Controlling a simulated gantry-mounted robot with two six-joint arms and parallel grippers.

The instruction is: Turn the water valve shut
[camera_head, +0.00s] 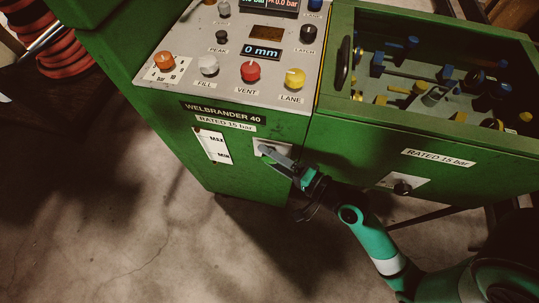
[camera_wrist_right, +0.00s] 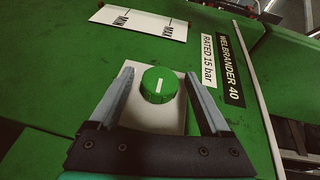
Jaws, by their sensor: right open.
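A round green knob (camera_wrist_right: 159,85) with a short white mark on its face sits on a pale square plate (camera_wrist_right: 147,118) on the green cabinet front. I see no label that names it as the water valve. My right gripper (camera_wrist_right: 158,74) is open in the right wrist view, with one finger on each side of the knob and visible gaps to it. In the head view the right gripper (camera_head: 274,157) is at the pale plate (camera_head: 262,146) below the nameplate and hides the knob. My left gripper is not in view.
A MIN/MAX gauge strip (camera_head: 213,146) is left of the plate. A dark knob (camera_head: 402,188) is on another plate to the right. The control panel (camera_head: 225,85) with several knobs is above, beside an open green bin (camera_head: 330,105) of fittings. The floor in front is clear.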

